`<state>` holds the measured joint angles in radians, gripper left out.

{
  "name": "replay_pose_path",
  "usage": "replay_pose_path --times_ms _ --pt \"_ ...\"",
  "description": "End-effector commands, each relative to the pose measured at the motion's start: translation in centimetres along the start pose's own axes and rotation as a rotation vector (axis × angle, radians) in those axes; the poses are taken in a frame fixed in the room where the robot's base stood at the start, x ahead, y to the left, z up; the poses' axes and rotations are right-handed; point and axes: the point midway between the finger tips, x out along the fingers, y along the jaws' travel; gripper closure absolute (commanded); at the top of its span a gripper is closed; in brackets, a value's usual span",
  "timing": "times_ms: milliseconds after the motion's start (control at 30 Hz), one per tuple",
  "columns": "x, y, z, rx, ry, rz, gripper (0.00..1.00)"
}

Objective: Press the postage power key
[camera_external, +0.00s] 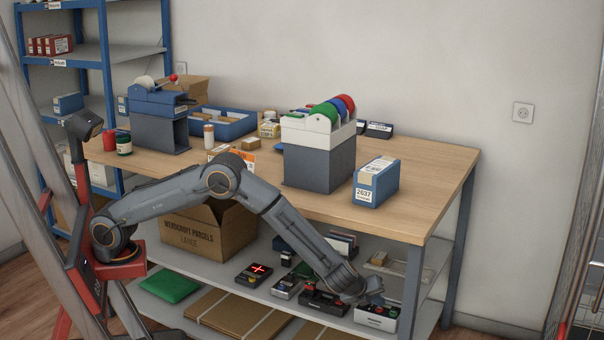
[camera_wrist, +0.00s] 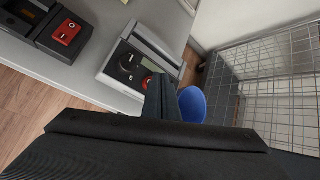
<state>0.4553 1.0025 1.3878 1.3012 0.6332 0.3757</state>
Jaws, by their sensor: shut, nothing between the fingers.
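A white and dark device (camera_external: 376,317) with small coloured keys stands at the right end of the shelf under the counter. In the wrist view, a pale-framed device (camera_wrist: 112,66) has a dark panel, black round parts (camera_wrist: 127,62) and a red round key (camera_wrist: 147,82) with a pale mark. I cannot read any label, so I cannot tell which key is the postage power key. My gripper (camera_external: 375,290) is shut and empty, low over the shelf's right end. In the wrist view its dark fingers (camera_wrist: 160,88) overlap the device's near edge beside the red key; contact is unclear.
A dark device (camera_external: 323,304) with red parts stands left of the white one; a red panel (camera_wrist: 66,33) shows on a dark unit in the wrist view. The counter (camera_external: 440,175) is above, its leg (camera_external: 411,290) close on the right. A wire cage (camera_wrist: 275,85) stands beyond.

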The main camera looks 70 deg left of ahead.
Motion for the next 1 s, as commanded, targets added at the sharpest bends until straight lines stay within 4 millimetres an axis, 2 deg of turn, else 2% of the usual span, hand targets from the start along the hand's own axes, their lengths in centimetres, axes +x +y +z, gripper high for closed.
replay_pose_path --times_ms 333,1000 --pt "-0.4 -0.3 0.3 -0.001 0.0 0.0 1.0" --pt "-4.2 -3.0 3.1 -0.001 0.0 0.0 1.0"
